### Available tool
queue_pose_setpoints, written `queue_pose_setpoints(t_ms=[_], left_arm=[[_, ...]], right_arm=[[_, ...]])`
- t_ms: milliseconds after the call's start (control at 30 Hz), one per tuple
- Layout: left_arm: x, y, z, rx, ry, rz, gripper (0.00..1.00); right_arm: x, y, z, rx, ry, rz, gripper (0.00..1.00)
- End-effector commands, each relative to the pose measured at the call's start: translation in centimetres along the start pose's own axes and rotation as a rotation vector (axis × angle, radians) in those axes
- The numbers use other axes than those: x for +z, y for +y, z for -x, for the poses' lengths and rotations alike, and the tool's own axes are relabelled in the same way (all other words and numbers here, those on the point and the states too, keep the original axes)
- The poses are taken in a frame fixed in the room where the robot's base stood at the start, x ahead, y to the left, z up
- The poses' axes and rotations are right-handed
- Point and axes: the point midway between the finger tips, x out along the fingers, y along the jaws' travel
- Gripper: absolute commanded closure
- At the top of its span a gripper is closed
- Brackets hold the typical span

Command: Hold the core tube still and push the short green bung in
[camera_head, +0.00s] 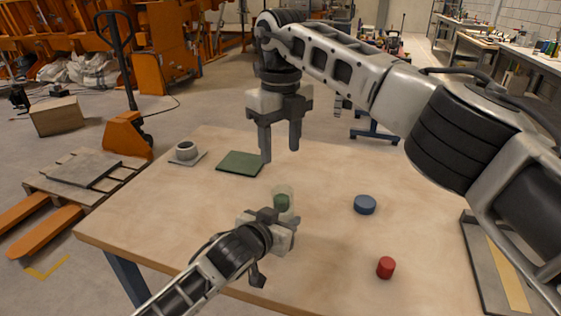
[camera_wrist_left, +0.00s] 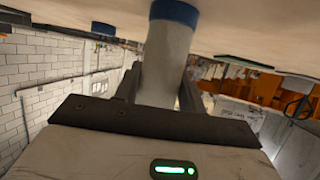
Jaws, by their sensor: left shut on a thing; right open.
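The clear core tube (camera_head: 283,189) stands upright on the table in the head view. The short green bung (camera_head: 281,202) shows inside the tube below its rim; I cannot tell how firmly it sits. My left gripper (camera_head: 283,222) is shut on the tube from the near side and hides its lower part. In the left wrist view, the tube (camera_wrist_left: 166,65) is between the fingers, with a blue end (camera_wrist_left: 174,12) at the tabletop. My right gripper (camera_head: 280,141) is open and empty, fingers pointing down, above and apart from the tube.
On the table (camera_head: 180,225) are a blue disc (camera_head: 364,205), a red cylinder (camera_head: 386,267), a green mat (camera_head: 240,163) and a grey ring (camera_head: 186,150) on a plate. A grey tray (camera_head: 476,259) lies at the right edge. The table between these is clear.

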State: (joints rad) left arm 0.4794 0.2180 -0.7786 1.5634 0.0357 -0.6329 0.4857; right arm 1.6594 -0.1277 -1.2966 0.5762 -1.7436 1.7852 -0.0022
Motion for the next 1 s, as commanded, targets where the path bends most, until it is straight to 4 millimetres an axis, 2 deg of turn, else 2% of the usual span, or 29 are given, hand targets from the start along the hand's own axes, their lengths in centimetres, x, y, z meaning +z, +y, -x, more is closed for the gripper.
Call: queue_pose_setpoints(t_ms=[33,433,467,533,567,867,1000], left_arm=[[1.0,-0.4,-0.1,-0.011,-0.024,-0.002,0.90],[1.3,-0.7,-0.1,-0.016,-0.030,-0.004,0.90],[1.3,-0.7,-0.1,-0.016,-0.030,-0.004,0.57],[1.2,-0.7,-0.1,-0.016,-0.029,-0.003,0.38],[1.2,-0.6,-0.1,-0.015,-0.027,-0.003,0.35],[0.6,-0.5,0.1,-0.011,-0.016,-0.002,0.35],[0.6,-0.4,1.4,-0.010,-0.016,-0.001,0.35]], right_arm=[[0.0,0.0,0.3,0.000,-0.001,0.000,0.49],[0.0,0.0,0.7,0.000,0.000,0.000,0.49],[0.0,0.0,0.7,-0.001,0.000,0.000,0.49],[0.0,0.0,0.7,-0.001,0.000,0.000,0.49],[0.0,0.0,0.7,-0.001,0.000,0.000,0.49],[0.0,-0.1,0.7,-0.001,-0.001,0.000,0.49],[0.0,-0.1,0.7,-0.001,0.000,0.000,0.49]])
